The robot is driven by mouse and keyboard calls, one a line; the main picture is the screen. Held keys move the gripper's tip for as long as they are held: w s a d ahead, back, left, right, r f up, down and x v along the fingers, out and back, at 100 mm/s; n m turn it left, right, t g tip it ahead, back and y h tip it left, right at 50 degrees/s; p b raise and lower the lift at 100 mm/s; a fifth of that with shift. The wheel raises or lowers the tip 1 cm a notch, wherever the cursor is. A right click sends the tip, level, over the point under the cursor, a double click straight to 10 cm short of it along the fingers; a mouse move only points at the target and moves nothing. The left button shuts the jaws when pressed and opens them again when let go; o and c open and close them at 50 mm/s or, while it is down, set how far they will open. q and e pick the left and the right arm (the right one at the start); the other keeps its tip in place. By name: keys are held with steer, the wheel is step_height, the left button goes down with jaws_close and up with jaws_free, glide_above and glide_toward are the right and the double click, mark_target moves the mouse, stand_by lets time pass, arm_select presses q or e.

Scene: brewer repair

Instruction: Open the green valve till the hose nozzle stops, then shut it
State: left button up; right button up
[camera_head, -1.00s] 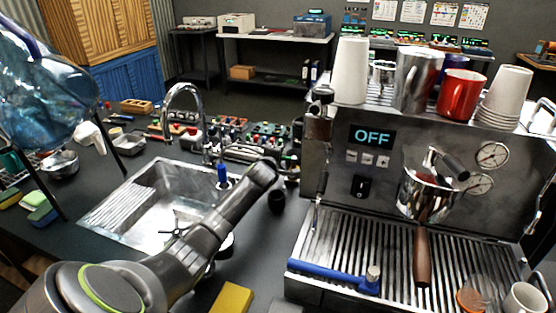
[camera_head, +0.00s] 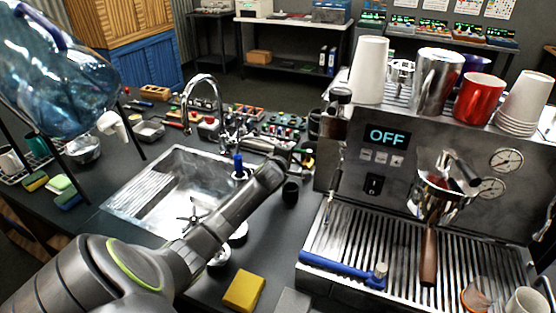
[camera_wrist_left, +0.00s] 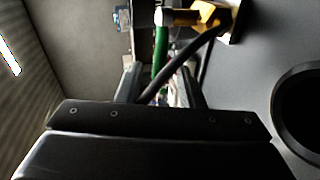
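My left arm reaches across the counter beside the sink in the head view; its gripper is hidden there behind the wrist. In the left wrist view my left gripper (camera_wrist_left: 160,88) has its two fingers apart. A green bar (camera_wrist_left: 161,45), likely the green valve's handle, shows beyond and between the fingertips; I cannot tell if they touch it. A brass fitting (camera_wrist_left: 208,17) with a pale end sits next to it. A black hose (camera_wrist_left: 180,65) runs down from the fitting past the fingers. I cannot make out the hose nozzle. My right gripper is not in view.
The espresso machine (camera_head: 345,185), its display reading OFF, stands right of my arm. The sink (camera_head: 130,205) and faucet (camera_head: 205,80) are left. A yellow sponge (camera_head: 244,290) and small black cup (camera_head: 290,193) are near the arm.

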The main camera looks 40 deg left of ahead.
arm_select(q)
steer(key=p+v, duration=0.5)
steer(key=v, duration=0.7)
steer(key=shift+s, duration=0.2)
steer(key=shift+d, duration=0.15)
